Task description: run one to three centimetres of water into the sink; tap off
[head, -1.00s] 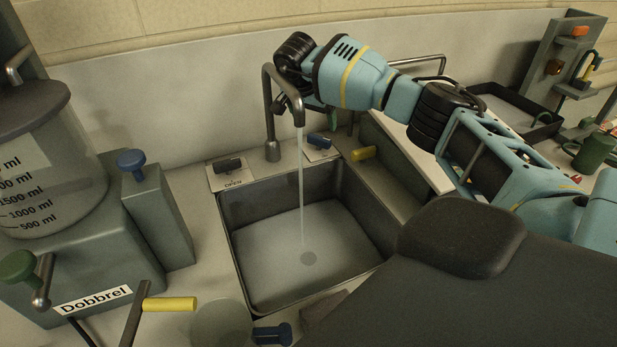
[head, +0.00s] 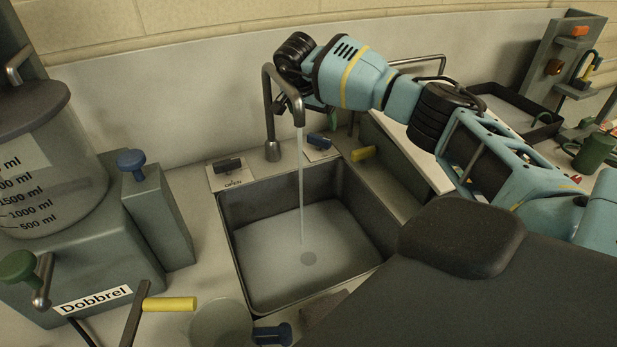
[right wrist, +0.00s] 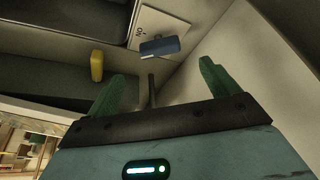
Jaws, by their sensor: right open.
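The tap (head: 272,110) stands behind the sink, and a thin water stream (head: 301,190) falls from its spout. I cannot read the depth. A black lever (head: 229,163) sits on a plate marked OPEN, and a blue lever (head: 319,141) sits right of the tap, also in the right wrist view (right wrist: 160,45). My right gripper (right wrist: 163,88) is open, its green fingers apart near the blue lever, holding nothing. In the head view its arm mostly hides it. My left gripper is out of view.
A yellow handle (head: 362,153) sits right of the blue lever. The wall (head: 200,90) is close behind the tap. A box labelled Dobbrel (head: 90,280) with a graduated vessel (head: 45,160) stands left. A black-rimmed tray (head: 545,128) lies at the back right.

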